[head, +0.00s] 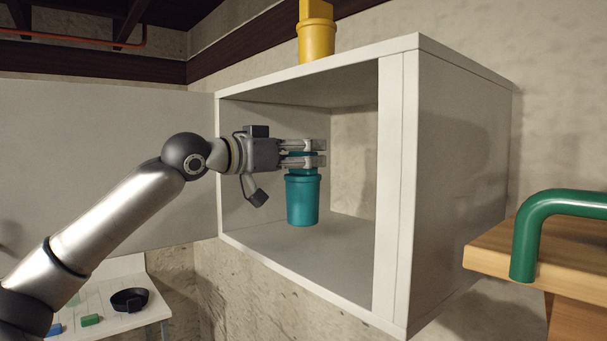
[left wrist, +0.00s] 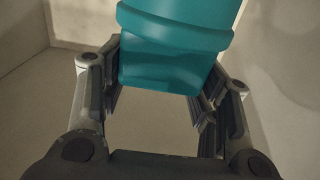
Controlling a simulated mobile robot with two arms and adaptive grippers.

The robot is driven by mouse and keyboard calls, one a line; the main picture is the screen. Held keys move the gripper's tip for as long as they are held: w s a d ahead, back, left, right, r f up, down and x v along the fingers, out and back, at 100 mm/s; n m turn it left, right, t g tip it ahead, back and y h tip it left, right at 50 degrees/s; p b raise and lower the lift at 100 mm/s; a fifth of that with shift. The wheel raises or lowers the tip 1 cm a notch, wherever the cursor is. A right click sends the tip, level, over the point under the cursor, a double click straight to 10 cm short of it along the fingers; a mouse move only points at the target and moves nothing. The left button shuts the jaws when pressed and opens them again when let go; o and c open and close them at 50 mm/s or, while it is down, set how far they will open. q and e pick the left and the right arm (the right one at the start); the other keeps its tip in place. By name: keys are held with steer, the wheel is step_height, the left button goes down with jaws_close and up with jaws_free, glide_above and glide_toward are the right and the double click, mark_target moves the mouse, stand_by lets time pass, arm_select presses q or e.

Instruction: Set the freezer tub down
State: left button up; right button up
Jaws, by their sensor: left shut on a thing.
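The teal freezer tub (head: 303,200) is upright inside the open white wall cabinet (head: 400,190). My left gripper (head: 304,154) reaches into the cabinet from the left and is shut on the tub's narrower top part. In the left wrist view the tub (left wrist: 175,40) sits between the two fingers (left wrist: 160,95). The tub's bottom appears near the cabinet floor (head: 330,258); I cannot tell whether it touches. My right gripper is not in view.
The cabinet door (head: 110,160) stands open to the left, behind my arm. A yellow tub (head: 317,40) stands on top of the cabinet. A wooden ledge with a green handle (head: 525,240) is at the right. A low white table (head: 110,310) holds a black round dish (head: 130,299) and small blocks.

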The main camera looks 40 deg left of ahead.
mark_target(297, 174)
arm_select(q)
steer(key=shift+a+f, duration=0.1)
steer(key=shift+f, duration=0.5)
step_height(297, 174, down, 3)
steer(key=shift+s+r+b, duration=0.15)
steer(key=shift+b, duration=0.55)
steer(key=shift+w+p, duration=0.2)
steer(key=shift+p, duration=0.1)
steer(key=shift+w+f, duration=0.15)
steer(key=shift+f, duration=0.3)
steer(key=o, duration=1.1)
steer(key=shift+c, duration=0.2)
steer(key=o, duration=0.4)
steer(key=shift+f, duration=0.1)
steer(key=shift+c, duration=0.2)
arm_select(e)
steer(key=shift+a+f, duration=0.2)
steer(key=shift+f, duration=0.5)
